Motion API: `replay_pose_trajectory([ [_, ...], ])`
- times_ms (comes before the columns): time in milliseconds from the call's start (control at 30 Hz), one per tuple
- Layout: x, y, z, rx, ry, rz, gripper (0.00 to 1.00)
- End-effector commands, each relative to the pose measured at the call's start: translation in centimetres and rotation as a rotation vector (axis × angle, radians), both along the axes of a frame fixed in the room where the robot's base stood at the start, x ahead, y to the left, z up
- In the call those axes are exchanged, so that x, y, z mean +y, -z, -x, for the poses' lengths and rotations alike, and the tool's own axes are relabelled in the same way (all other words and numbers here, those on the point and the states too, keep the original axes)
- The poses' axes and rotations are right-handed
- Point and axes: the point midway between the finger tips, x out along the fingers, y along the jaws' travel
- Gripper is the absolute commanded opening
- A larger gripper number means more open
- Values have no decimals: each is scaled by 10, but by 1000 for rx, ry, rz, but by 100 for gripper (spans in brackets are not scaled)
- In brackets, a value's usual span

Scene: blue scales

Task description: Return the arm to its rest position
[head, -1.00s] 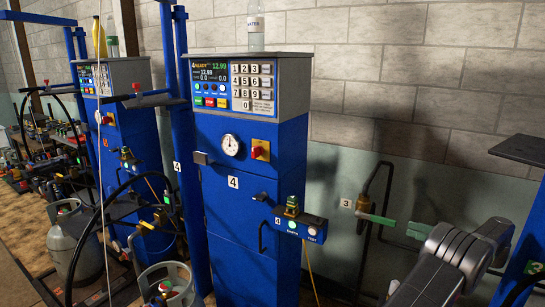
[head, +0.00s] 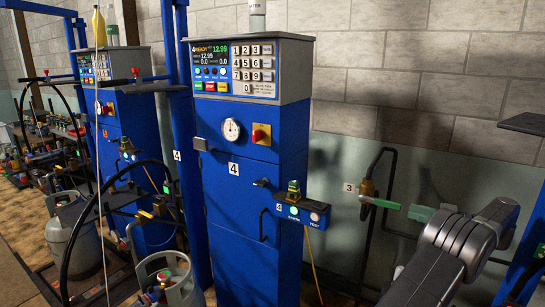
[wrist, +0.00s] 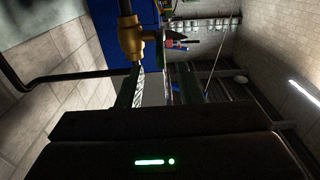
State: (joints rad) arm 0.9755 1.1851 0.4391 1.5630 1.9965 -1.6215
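My arm reaches in from the lower right of the head view. My gripper (wrist: 160,82) shows in the wrist view with two dark greenish fingers spread apart and nothing visible between them. A brass valve (wrist: 130,40) on a black pipe is close by the left finger's tip in the wrist view; I cannot tell whether they touch. The head view shows this brass fitting (head: 367,188) by the wall, beside a green finger-like bar.
A blue scale cabinet (head: 255,215) marked 4 stands left of my arm, with a small button box (head: 302,214) jutting out. Grey gas cylinders (head: 75,240) and hoses stand at left. A dark flat plate (head: 525,123) is at the right edge. The wall (head: 430,90) is close behind.

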Motion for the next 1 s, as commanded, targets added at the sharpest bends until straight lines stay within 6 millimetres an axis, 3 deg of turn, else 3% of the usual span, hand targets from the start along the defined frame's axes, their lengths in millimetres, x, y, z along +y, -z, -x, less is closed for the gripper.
replay_pose_trajectory([
  [1000, -13, -5, 5, 2, 2, -1, 33],
])
